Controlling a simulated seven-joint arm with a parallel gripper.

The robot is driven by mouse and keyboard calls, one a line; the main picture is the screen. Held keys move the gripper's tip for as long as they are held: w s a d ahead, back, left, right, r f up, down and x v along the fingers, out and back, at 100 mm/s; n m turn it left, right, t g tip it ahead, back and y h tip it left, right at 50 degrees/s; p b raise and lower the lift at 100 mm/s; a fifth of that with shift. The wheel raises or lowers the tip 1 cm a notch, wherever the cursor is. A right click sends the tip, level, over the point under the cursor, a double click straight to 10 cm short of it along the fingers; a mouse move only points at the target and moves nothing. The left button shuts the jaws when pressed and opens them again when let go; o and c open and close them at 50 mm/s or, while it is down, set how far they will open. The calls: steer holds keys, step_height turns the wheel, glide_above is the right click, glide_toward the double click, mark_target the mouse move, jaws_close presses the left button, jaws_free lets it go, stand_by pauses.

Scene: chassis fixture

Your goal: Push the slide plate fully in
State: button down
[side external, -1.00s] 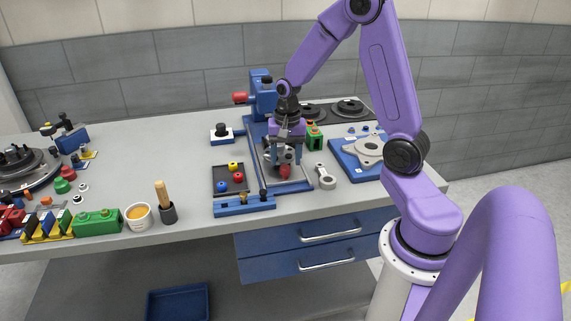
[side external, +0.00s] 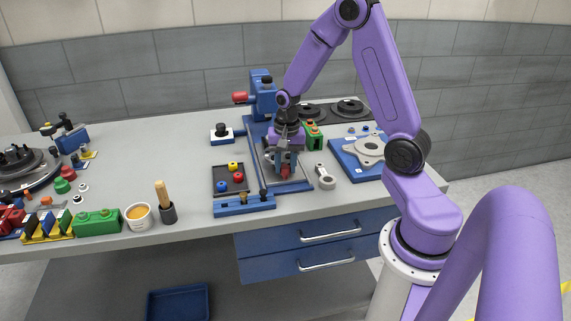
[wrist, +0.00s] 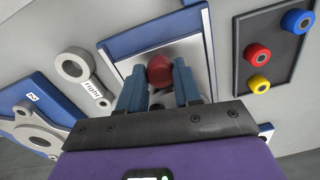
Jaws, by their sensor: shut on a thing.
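The slide plate (wrist: 199,62) is a grey metal plate with a red knob (wrist: 160,70), set in a blue frame (wrist: 150,37) on the bench. In the side view the knob (side external: 286,171) is at the plate's near end, low between my fingers. My gripper (side external: 284,168) points down over the plate and is shut on the red knob. In the wrist view its two blue-grey fingers (wrist: 158,82) stand on either side of the knob. My fingers and wrist hide part of the plate, so how far in it sits cannot be told.
A dark tray (side external: 230,179) with coloured pieces lies left of the frame. A blue bar with pegs (side external: 244,205) lies in front. A grey ring-ended part (side external: 325,177) and a green block (side external: 313,137) are on the right. A blue machine with a red handle (side external: 262,95) stands behind.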

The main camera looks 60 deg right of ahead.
steer(key=w+d, duration=1.1)
steer(key=shift+r, duration=0.1)
steer(key=c, duration=1)
jaws_free()
steer(key=shift+o, duration=1.1)
step_height(320, 180, up, 17)
steer(key=shift+s+d+r, duration=0.15)
steer(key=shift+s+r, duration=0.05)
steer(key=shift+s, duration=0.1)
